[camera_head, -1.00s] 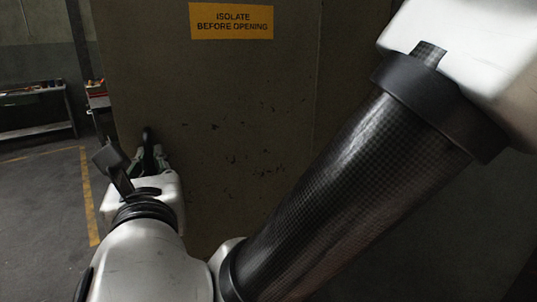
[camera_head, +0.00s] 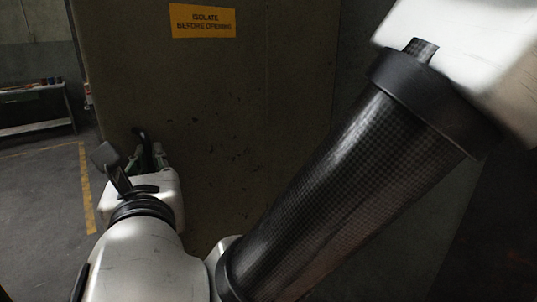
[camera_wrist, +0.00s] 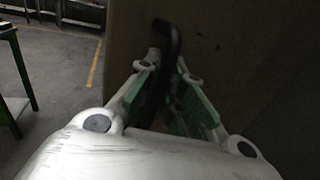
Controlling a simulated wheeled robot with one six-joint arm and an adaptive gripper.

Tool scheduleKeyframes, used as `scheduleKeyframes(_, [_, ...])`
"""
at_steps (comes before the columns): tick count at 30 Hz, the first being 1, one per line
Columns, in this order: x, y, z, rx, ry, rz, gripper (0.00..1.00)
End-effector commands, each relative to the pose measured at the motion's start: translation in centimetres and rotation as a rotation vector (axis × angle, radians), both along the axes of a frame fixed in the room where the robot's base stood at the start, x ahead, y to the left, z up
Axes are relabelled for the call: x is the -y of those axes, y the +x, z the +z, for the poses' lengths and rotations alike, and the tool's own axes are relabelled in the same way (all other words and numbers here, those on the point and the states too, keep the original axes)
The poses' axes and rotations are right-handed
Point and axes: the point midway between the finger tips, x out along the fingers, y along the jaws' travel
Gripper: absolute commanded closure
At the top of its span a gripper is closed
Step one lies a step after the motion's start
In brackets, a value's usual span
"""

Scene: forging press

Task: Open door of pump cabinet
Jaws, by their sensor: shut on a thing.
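The pump cabinet door (camera_head: 225,110) is a dull brown panel with a yellow label (camera_head: 203,21) reading "ISOLATE BEFORE OPENING". It stands at an angle across the middle of the head view, and it fills the right of the wrist view (camera_wrist: 270,70). My gripper (camera_head: 150,152) is at the door's lower left. In the wrist view my gripper (camera_wrist: 180,88) has its green-padded fingers around a black bar handle (camera_wrist: 166,45), whose bent upper end rises above the fingers. The handle's lower part is hidden by the fingers and wrist.
A workbench (camera_head: 38,105) with small items stands at the far left. A yellow floor line (camera_head: 86,195) runs across the grey floor left of the door, where the floor is clear. In the wrist view a dark green table (camera_wrist: 15,75) is at the left edge.

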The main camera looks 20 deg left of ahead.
Motion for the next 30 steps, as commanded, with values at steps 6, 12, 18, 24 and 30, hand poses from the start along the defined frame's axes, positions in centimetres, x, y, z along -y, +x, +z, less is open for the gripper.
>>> scheduleKeyframes(6, [-0.1,-0.2,0.1,-0.001,0.003,0.004,1.00])
scheduleKeyframes(12, [-0.1,-0.1,0.0,0.000,0.002,0.003,0.68])
scheduleKeyframes(18, [0.0,-0.1,0.0,-0.001,0.001,0.002,0.68])
scheduleKeyframes(24, [0.4,-0.7,0.0,-0.001,0.000,0.003,0.68])
scheduleKeyframes(30, [2.7,-3.9,0.0,-0.001,0.001,0.008,0.68])
